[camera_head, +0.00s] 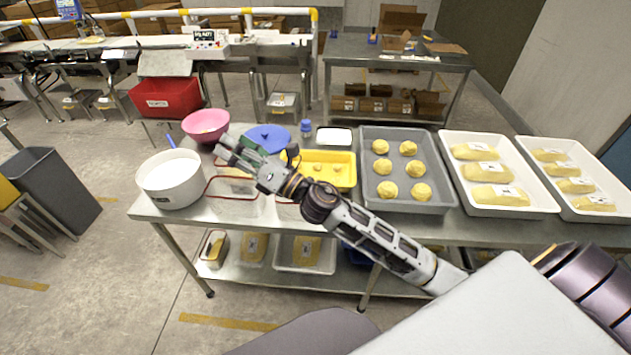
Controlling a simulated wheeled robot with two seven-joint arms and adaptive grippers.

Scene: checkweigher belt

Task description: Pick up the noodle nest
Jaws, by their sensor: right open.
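Several round yellow noodle nests (388,190) sit spaced apart in a grey tray (431,207) on the steel table, right of the middle. I cannot tell which one is meant. My right gripper (225,149) reaches in from the lower right and is open, with nothing seen between its fingers. It is well left of the grey tray, in front of the pink bowl and blue bowl and above the clear containers. My left gripper is not in view.
A white pot (171,186), pink bowl (205,124), blue bowl (268,136) and yellow tray (336,171) crowd the table's left half. White trays (541,204) with labelled yellow packs stand at the right. A blue-capped bottle (306,128) stands at the back. A grey bin (58,190) is on the floor at left.

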